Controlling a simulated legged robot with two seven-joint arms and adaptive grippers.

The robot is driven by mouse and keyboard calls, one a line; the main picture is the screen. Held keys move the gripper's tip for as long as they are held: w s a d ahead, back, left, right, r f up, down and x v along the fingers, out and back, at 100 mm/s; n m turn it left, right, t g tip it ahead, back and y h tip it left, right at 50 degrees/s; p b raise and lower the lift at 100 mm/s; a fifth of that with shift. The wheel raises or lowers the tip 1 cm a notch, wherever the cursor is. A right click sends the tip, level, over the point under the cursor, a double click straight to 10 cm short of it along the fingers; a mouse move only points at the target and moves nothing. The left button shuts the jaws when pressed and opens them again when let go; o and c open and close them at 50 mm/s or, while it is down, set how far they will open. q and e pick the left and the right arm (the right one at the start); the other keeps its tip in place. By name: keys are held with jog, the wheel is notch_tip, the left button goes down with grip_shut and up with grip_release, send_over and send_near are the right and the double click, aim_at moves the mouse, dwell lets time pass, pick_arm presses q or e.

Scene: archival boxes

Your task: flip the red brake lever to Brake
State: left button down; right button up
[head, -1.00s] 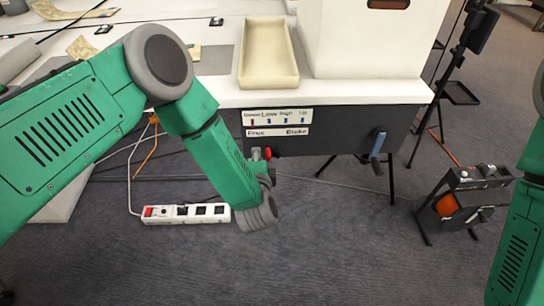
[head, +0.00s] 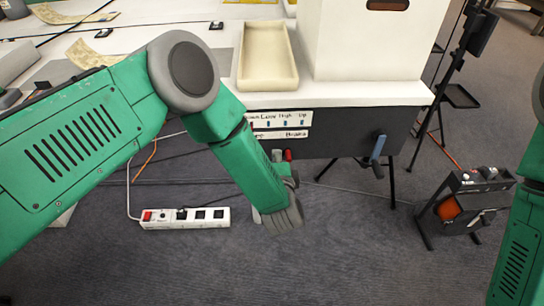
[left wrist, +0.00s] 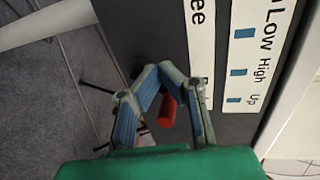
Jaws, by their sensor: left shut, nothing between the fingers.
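The red brake lever (head: 288,155) sticks out from the dark panel under the table's front edge, below the left part of the "Brake" word on the white Free/Brake label (head: 283,134). My left gripper (head: 278,157) is at the lever's left side in the head view, partly hidden by its own wrist. In the left wrist view my left gripper's blue-padded fingers (left wrist: 163,72) are shut, with their tips together. The red lever (left wrist: 167,110) shows close beside the right-hand finger there; I cannot tell if they touch. My right gripper is out of view.
A blue-handled crank (head: 378,150) sits on the panel's right. A cream tray (head: 244,78) and a white box (head: 350,50) stand on the table. A white power strip (head: 185,217) lies on the floor below. An orange-and-black device (head: 465,200) stands at right.

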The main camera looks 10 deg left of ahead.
pick_arm(q)
jog(key=s+p, duration=0.4)
jog(key=s, duration=0.3)
jog(key=shift+s, duration=0.15)
jog(key=shift+a, duration=0.1)
dwell(0.5)
jog(key=s+a+f+n+g+h+p, duration=0.35)
jog(key=s+a+n+g, duration=0.55)
jog(key=s, duration=0.5)
jog(key=s+a+r+n+g+p, duration=0.1)
jog(key=s+a+r+n+g, duration=0.1)
jog(key=s, duration=0.6)
jog(key=s+a+r+n+g+p, duration=0.1)
jog(key=s+a+r+n+g, duration=0.1)
jog(key=s+a, duration=0.3)
jog(key=s+n+g+h, duration=0.1)
jog(key=s, duration=0.2)
jog(key=shift+s+a+r+g+p, duration=0.15)
jog(key=shift+s+a+g+p, duration=0.1)
jog(key=shift+s+g+p, duration=0.1)
